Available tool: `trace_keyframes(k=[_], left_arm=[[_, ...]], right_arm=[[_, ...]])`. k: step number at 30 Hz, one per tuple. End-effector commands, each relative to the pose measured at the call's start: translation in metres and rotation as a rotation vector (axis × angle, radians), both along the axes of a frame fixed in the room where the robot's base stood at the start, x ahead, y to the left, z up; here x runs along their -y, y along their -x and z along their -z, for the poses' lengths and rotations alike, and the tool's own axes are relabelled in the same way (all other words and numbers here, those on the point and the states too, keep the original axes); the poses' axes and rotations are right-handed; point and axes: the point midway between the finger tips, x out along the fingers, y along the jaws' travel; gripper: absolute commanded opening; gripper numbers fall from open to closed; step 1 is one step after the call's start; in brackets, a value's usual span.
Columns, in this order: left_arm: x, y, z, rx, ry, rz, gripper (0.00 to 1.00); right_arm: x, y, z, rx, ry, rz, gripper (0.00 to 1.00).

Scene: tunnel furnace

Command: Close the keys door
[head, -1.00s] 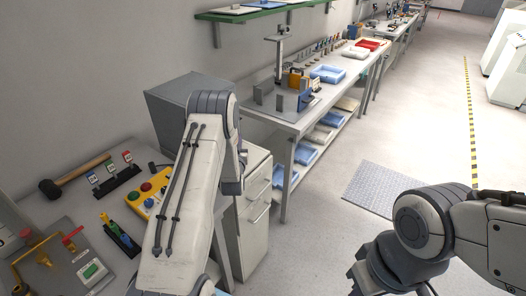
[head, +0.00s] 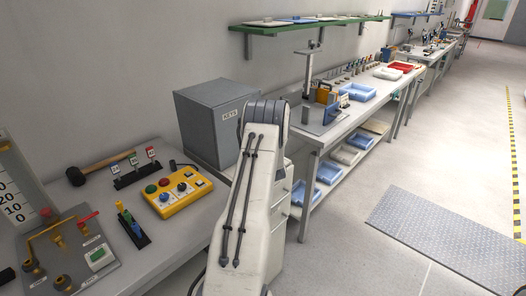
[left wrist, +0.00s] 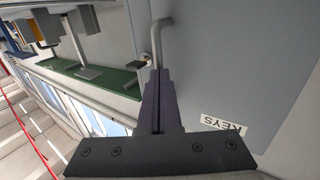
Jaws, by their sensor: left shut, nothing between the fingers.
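The grey keys cabinet (head: 200,128) stands on the bench by the wall in the head view. Its door, with a KEYS label (head: 230,114), faces right; my left arm covers part of it. I cannot tell whether a gap remains at its edge. In the left wrist view the blue-grey door (left wrist: 225,70) fills the right side, with its label upside down. A bent grey handle (left wrist: 158,38) is at top centre. My left gripper (left wrist: 158,74) is shut and empty, its tips close to the handle; contact is unclear. My right gripper is out of view.
On the near bench are a yellow button box (head: 178,192), a mallet (head: 100,167) and a panel with brass pipes (head: 65,250). Another bench with blue trays (head: 357,92) stands beyond, under a green shelf (head: 300,24). Open floor lies to the right.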

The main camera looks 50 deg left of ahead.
Motion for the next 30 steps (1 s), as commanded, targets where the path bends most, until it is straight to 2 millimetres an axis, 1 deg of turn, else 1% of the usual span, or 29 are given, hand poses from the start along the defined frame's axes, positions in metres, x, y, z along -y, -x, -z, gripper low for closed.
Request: trace_keyframes(k=[1, 7, 11, 13, 17, 19, 24, 27, 30], left_arm=[[-0.003, 0.001, -0.003, 0.004, -0.006, -0.004, 0.0], [-0.004, 0.001, -0.004, 0.006, -0.007, -0.005, 0.0], [0.002, 0.003, -0.005, 0.006, -0.007, -0.005, 0.0], [0.01, 0.007, -0.005, 0.004, -0.006, -0.004, 0.0], [0.033, 0.017, -0.003, 0.001, -0.003, -0.003, 0.0], [0.047, 0.025, 0.0, 0.0, -0.002, -0.002, 0.0], [0.079, 0.044, 0.0, -0.001, -0.002, -0.002, 0.0], [0.097, 0.053, 0.0, 0.0, -0.001, 0.0, 0.0], [0.108, 0.061, -0.001, 0.0, -0.001, -0.002, 0.0]], right_arm=[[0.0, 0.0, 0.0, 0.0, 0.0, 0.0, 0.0], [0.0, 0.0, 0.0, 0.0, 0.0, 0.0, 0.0], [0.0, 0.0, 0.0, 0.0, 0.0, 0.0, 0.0], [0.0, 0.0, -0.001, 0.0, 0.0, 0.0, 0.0], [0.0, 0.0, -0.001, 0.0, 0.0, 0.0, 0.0], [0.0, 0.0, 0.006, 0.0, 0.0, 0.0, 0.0], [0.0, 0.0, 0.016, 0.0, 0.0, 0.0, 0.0], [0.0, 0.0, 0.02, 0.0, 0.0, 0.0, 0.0], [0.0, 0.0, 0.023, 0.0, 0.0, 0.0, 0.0]])
